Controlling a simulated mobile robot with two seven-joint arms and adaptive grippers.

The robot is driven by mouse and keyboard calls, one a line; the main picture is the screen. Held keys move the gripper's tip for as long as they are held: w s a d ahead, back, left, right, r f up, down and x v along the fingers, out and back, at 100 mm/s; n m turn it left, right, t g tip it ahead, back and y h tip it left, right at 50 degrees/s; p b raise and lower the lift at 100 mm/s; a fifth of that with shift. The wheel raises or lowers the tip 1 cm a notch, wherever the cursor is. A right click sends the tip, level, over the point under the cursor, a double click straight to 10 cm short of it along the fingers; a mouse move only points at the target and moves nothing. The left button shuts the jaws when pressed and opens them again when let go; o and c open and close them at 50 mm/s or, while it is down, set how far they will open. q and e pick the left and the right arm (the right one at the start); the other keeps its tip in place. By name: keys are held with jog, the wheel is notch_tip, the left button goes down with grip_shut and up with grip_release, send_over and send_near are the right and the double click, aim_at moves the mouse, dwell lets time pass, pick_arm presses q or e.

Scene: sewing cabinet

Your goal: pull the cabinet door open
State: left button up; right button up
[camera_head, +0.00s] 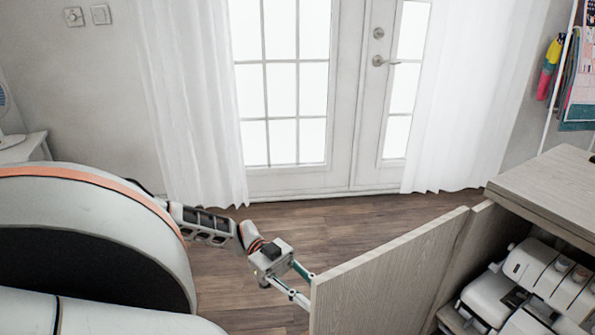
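The cabinet door (385,280) is a pale wood panel that stands swung out from the cabinet (548,192) at the right. Its inner face is toward me and the cabinet's inside shows. My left gripper (306,289) comes in from the left and is at the door's free left edge. Its two fingers are apart along their visible length, but their ends go behind the door edge. I cannot tell whether they hold the door or a handle on its far face. No handle shows. My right gripper is not in view.
Inside the cabinet are white sewing machines (545,280) on a shelf. White glazed doors (345,100) and curtains stand behind. The wooden floor (345,225) is clear between the door panel and the curtains. A rack with hanging cloths (570,75) is at the upper right.

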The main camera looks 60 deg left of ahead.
pick_arm(q)
jog(key=v, duration=1)
jog(key=shift+a, duration=0.15)
jog(key=shift+r, duration=0.1)
